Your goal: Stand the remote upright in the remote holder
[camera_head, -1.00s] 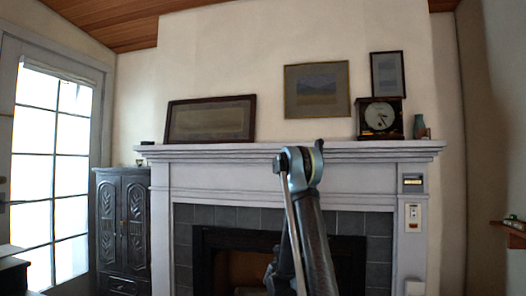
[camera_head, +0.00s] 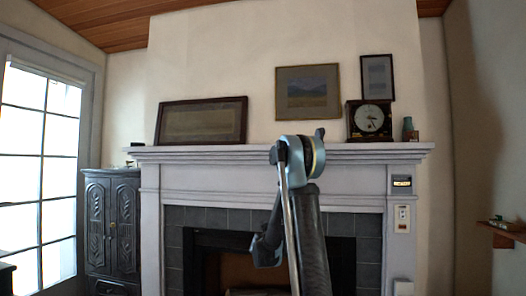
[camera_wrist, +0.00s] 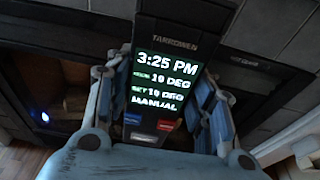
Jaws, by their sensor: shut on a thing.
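The remote (camera_wrist: 166,84) is a dark, long device with a lit screen that reads 3:25 PM, and a red and a blue button below it. It shows in the wrist view between the blue-grey fingers of my gripper (camera_wrist: 158,98). The gripper is shut on it, and its far end points toward the top of the picture. In the head view my arm stands in front of the fireplace; the gripper and remote are hidden there. I cannot make out the remote holder for certain in either view.
The fireplace mantel (camera_head: 280,153) carries a clock (camera_head: 369,120), a vase (camera_head: 407,128) and frames. A carved cabinet (camera_head: 111,226) stands left. A small wall shelf (camera_head: 505,232) juts out at right. A small display panel (camera_head: 402,181) is on the right mantel column.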

